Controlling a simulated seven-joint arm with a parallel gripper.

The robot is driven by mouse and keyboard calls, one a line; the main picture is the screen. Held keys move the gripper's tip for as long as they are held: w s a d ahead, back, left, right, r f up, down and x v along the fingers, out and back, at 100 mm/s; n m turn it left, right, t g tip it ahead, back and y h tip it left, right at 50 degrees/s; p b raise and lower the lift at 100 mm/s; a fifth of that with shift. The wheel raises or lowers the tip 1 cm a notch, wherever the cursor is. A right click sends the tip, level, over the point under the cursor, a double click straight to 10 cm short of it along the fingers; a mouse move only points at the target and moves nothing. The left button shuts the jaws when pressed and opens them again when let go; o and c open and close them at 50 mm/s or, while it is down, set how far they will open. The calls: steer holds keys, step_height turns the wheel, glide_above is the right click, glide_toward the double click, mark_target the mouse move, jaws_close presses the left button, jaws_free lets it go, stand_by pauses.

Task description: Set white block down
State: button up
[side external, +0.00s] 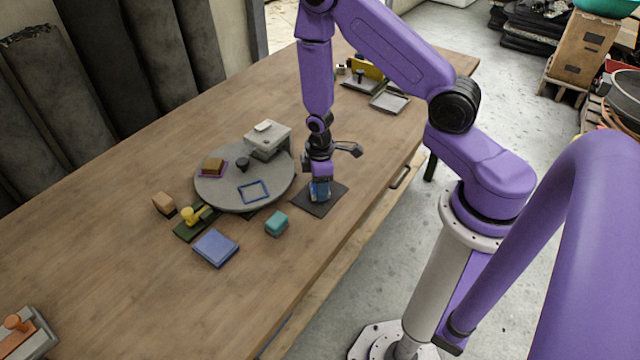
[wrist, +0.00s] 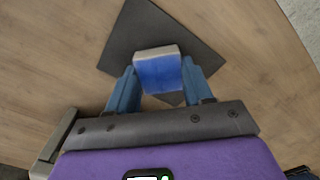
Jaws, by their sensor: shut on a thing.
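My gripper (side external: 320,191) points straight down over a dark square mat (side external: 331,203) near the table's front edge. In the wrist view, my gripper's blue fingers (wrist: 159,84) are shut on a block (wrist: 157,71). The block has a pale whitish edge, and its face toward the camera looks blue. It is over the dark mat (wrist: 183,38), which also shows in the wrist view. I cannot tell whether the block touches the mat. In the side view my fingers mostly hide the block.
A teal block (side external: 276,223) and blue pad (side external: 215,247) lie in front. Trays (side external: 389,102) stand behind.

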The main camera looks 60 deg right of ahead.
steer(key=shift+f, duration=0.2)
steer(key=o, duration=1.3)
steer(key=shift+o, duration=0.2)
steer(key=shift+r, duration=0.1)
steer(key=s+a+r+n, duration=0.1)
steer(key=a+r, duration=0.1)
steer(key=r, duration=0.6)
steer(key=s+a+r, duration=0.2)
steer(key=r, duration=0.6)
steer(key=s+a+r+n, duration=0.1)
steer(key=s+a+r, duration=0.1)
steer(key=s+r, duration=0.3)
steer(key=s+a+r+n, duration=0.1)
steer(key=s+r, duration=0.5)
steer(key=s, duration=0.7)
steer(key=shift+a+n, duration=0.3)
steer(key=shift+a, duration=0.1)
steer(key=shift+r, duration=0.1)
